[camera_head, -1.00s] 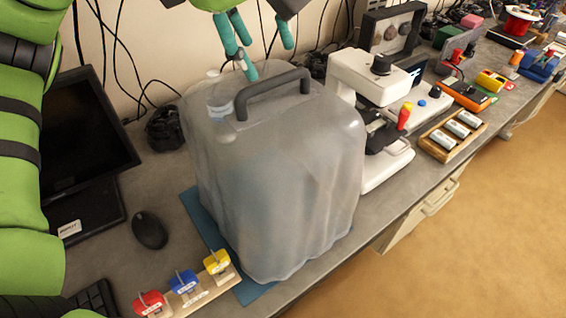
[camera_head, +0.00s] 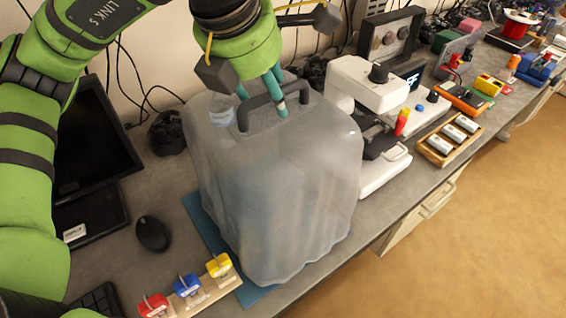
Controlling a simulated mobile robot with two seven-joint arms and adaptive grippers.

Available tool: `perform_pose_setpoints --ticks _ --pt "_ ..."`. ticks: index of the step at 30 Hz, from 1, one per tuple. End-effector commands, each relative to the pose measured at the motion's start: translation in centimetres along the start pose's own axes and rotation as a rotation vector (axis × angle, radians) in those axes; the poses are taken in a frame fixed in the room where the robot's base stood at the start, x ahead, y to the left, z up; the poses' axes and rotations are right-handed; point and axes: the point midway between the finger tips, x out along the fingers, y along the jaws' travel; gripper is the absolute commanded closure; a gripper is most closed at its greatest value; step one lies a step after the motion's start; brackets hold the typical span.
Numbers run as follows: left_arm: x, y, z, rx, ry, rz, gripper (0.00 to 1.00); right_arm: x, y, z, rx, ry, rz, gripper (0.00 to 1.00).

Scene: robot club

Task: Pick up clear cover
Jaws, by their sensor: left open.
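The clear cover (camera_head: 280,195) is a large cloudy, see-through hood with a dark handle (camera_head: 262,98) on its top. It stands upright on a blue mat (camera_head: 205,222) on the grey bench. My left gripper (camera_head: 276,103) comes down from above with teal fingers. It is open, with its fingers at the handle; one fingertip overlaps the handle's bar in the view. I cannot tell whether they touch it. What is under the cover is only a blur. My right gripper is not in view.
A white microscope-like device (camera_head: 372,85) stands close to the right of the cover. A monitor (camera_head: 95,140) and a mouse (camera_head: 153,233) are at left. A wooden rack with red, blue and yellow blocks (camera_head: 187,285) sits in front. The bench edge is at right.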

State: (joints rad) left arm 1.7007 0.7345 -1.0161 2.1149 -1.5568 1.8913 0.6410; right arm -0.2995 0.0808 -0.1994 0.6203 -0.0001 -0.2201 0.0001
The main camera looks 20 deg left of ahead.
Motion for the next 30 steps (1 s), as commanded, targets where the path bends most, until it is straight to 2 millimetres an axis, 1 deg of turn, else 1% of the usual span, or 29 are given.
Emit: perform_pose_setpoints --ticks 1,4,11,12,15,26,30 --pt "0.5 0.0 0.0 0.000 0.002 -0.001 0.47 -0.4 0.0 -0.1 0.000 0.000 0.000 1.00" --pt "1.3 0.0 0.0 0.001 -0.001 0.000 0.47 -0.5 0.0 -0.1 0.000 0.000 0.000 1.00" --pt "1.5 0.0 0.0 0.002 -0.002 0.000 0.47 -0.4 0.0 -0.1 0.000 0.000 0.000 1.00" --pt "1.5 0.0 0.0 0.002 -0.002 0.000 0.63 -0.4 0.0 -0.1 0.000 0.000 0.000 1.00" --pt "1.5 0.0 0.0 0.002 -0.002 0.000 1.00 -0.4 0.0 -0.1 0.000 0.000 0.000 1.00" --pt "1.4 0.0 0.0 0.001 -0.004 0.000 1.00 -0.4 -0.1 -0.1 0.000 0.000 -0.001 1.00" --pt "1.1 0.1 0.2 0.001 -0.004 0.001 1.00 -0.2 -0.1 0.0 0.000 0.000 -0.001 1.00"
